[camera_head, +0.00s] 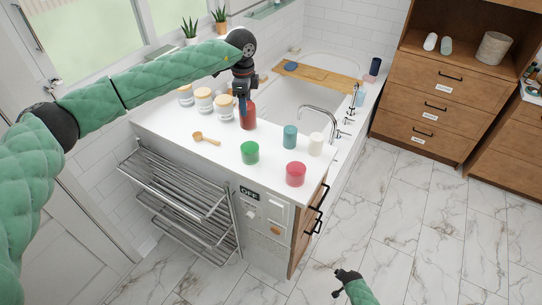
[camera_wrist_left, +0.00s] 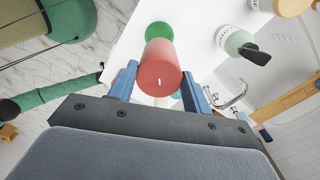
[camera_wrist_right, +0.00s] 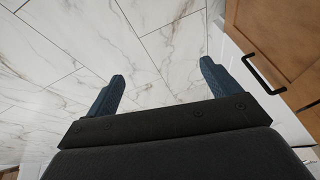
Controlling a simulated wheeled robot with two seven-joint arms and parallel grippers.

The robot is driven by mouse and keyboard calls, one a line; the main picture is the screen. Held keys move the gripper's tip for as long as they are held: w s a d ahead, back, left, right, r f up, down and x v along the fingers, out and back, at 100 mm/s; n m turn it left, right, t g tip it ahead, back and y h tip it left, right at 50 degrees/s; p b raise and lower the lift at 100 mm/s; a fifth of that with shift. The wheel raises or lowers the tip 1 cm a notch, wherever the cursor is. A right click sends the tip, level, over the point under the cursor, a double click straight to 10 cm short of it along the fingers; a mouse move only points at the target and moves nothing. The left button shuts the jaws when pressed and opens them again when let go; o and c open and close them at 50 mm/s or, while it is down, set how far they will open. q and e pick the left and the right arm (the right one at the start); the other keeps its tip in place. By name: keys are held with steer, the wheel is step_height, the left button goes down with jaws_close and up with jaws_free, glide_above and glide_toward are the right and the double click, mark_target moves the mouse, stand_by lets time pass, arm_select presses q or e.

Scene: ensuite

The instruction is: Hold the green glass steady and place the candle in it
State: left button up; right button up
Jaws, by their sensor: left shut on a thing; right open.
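The red candle (camera_head: 248,116) is in my left gripper (camera_head: 243,92), with a finger on each side of it. In the left wrist view its end with a small white wick (camera_wrist_left: 161,67) faces the camera. The green glass (camera_head: 250,153) stands upright near the counter's front edge, in front of the candle. It shows beyond the candle in the left wrist view (camera_wrist_left: 158,29). Whether the candle's lower end touches the counter, I cannot tell. My right gripper (camera_head: 346,278) is low over the floor, away from the counter; its fingers are apart and empty in the right wrist view (camera_wrist_right: 163,85).
On the counter (camera_head: 215,148) are a red glass (camera_head: 295,174), a teal item (camera_head: 290,137), a white candle (camera_head: 315,145), a wooden scoop (camera_head: 206,139) and several lidded jars (camera_head: 204,100). A towel rack (camera_head: 185,205) juts from the front. A sink tap (camera_head: 325,117) stands behind.

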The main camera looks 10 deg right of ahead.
steer(key=w+d+r+m+t+h, duration=0.15)
steer(key=w+d+r+m, duration=0.3)
steer(key=w+r, duration=0.85)
steer(key=w+d+r+m+t, duration=0.2)
steer(key=w+d+r+m, duration=0.25)
steer(key=w+r, duration=0.85)
steer(key=w+a+r+m+t+y, duration=0.15)
steer(key=w+r, duration=0.25)
steer(key=r, duration=0.4)
steer(key=w+a+r+m+t, duration=0.1)
steer(key=w+a+r+t, duration=0.15)
steer(key=r, duration=0.55)
steer(key=w+a+r+m+t+y, duration=0.1)
steer(key=w+a+r, duration=0.25)
steer(key=r, duration=0.45)
steer(key=s+a+r+m+t+y, duration=0.1)
steer(key=a+r+t+y, duration=0.1)
steer(key=a+r, duration=0.65)
steer(key=s+a+r+m+t+y, duration=0.1)
steer(key=a+r+y, duration=0.2)
steer(key=r, duration=1)
steer(key=s+a+r+m+t+y, duration=0.1)
steer(key=a+r+t+y, duration=0.1)
steer(key=a+r, duration=0.6)
steer(key=m+g+y, duration=0.2)
steer(key=m+g, duration=0.2)
steer(key=g, duration=0.3)
glide_toward(244, 147)
steer(key=x, duration=0.6)
steer(key=shift+w+f, duration=0.15)
